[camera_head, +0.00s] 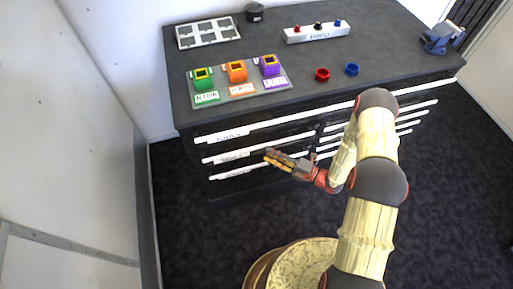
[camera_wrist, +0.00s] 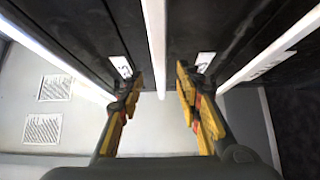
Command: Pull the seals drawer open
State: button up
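The bench's left column has stacked black drawers with long white handle bars: a top one (camera_head: 240,132), a middle one (camera_head: 228,156) and a lower one (camera_head: 230,173). Their labels are too small to read, so I cannot tell which is the seals drawer. The drawers look shut. My gripper (camera_head: 268,155) is in front of this column, near the right part of the handles. In the wrist view my gripper (camera_wrist: 159,82) is open, with a white handle bar (camera_wrist: 154,35) running between its yellow fingers. Gaps show on both sides of the bar; contact is not visible.
The black benchtop (camera_head: 300,65) holds green, orange and purple boxes, a red ring (camera_head: 322,74), a blue ring (camera_head: 352,69), a white block with knobs (camera_head: 316,32) and a vise (camera_head: 441,37). More drawers are at right. Dark floor in front is clear; a wall stands left.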

aim_at(257, 148)
jog(key=b+x, duration=0.1)
jog(key=x, duration=0.6)
jog(key=shift+a+b, duration=0.15)
jog(key=shift+b, duration=0.15)
jog(key=shift+c, duration=0.4)
jog(key=shift+f, duration=0.1)
jog(key=c, duration=0.7)
grip_shut()
